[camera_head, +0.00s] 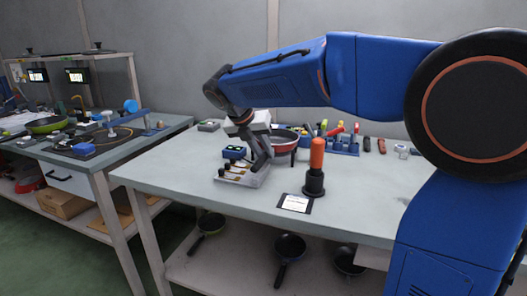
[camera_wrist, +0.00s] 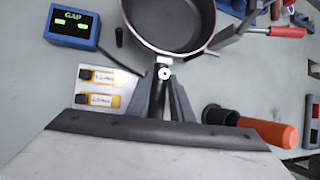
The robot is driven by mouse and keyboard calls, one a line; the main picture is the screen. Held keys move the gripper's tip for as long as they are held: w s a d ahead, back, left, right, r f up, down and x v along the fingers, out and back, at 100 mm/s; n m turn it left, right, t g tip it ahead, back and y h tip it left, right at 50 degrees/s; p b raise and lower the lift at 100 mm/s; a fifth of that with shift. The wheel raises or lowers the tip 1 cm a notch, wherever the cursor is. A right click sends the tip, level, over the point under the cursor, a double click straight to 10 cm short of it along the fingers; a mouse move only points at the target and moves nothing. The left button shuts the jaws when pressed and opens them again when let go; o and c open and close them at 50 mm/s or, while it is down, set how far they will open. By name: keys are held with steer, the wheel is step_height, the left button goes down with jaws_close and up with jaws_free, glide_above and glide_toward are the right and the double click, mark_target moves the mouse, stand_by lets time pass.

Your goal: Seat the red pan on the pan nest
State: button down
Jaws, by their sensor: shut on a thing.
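The red pan (camera_head: 284,140) is in the middle of the near table in the head view, partly hidden by my gripper (camera_head: 262,158). In the wrist view the pan (camera_wrist: 170,22) shows a dark inside and a thin red rim, cut off by the top edge. Its handle points toward me, and my gripper (camera_wrist: 163,95) is shut on it. I cannot tell whether the pan's underside touches anything. I cannot pick out the pan nest for certain; a grey bracket (camera_wrist: 238,22) shows close to the pan's right side in the wrist view.
A pale plate with yellow labels (camera_wrist: 85,90) lies beside my gripper. An orange-handled tool in a black base (camera_head: 316,165) stands to the right. A blue rack (camera_head: 344,147) is behind; the table's right side has room.

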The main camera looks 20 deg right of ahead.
steer(key=shift+f, duration=0.7)
steer(key=c, duration=1.5)
jaws_free()
